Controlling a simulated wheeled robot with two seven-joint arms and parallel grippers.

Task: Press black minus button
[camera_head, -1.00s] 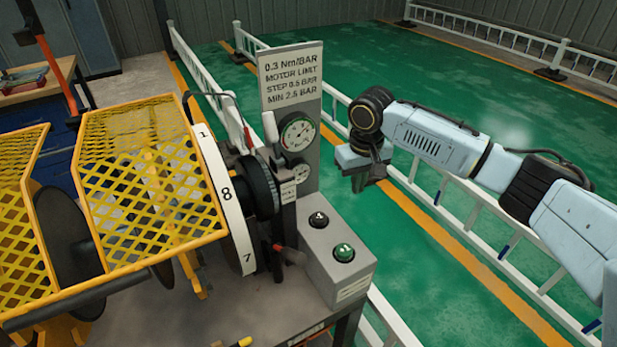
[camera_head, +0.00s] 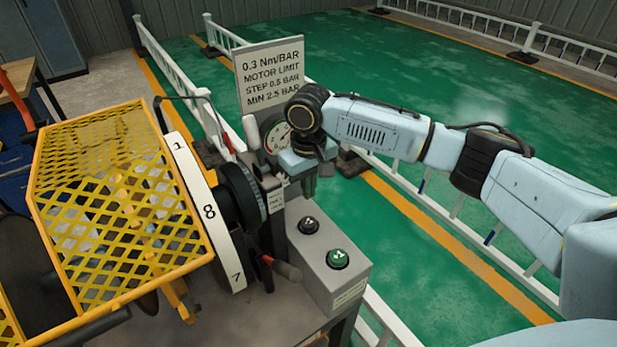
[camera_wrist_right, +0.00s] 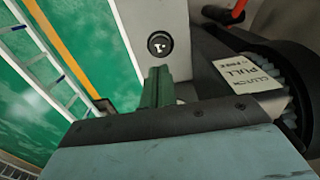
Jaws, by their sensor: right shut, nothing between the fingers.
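The black button (camera_head: 309,225) sits on top of a grey control box (camera_head: 352,289), behind a green button (camera_head: 338,259). Its white symbol is too small to read surely. The black button (camera_wrist_right: 159,44) also shows in the right wrist view, just beyond my fingertips. My right gripper (camera_head: 309,186) is shut and empty, pointing down above the back end of the box; its fingers (camera_wrist_right: 158,88) look greenish in the wrist view. A gap to the button seems to remain. My left gripper is not in view.
A sign panel (camera_head: 269,77) with a gauge (camera_head: 277,137) stands behind the gripper. A numbered white wheel (camera_head: 207,210) and yellow mesh guard (camera_head: 120,200) are left of the box. A red-tipped lever (camera_head: 284,268) lies close beside it. A white railing runs behind.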

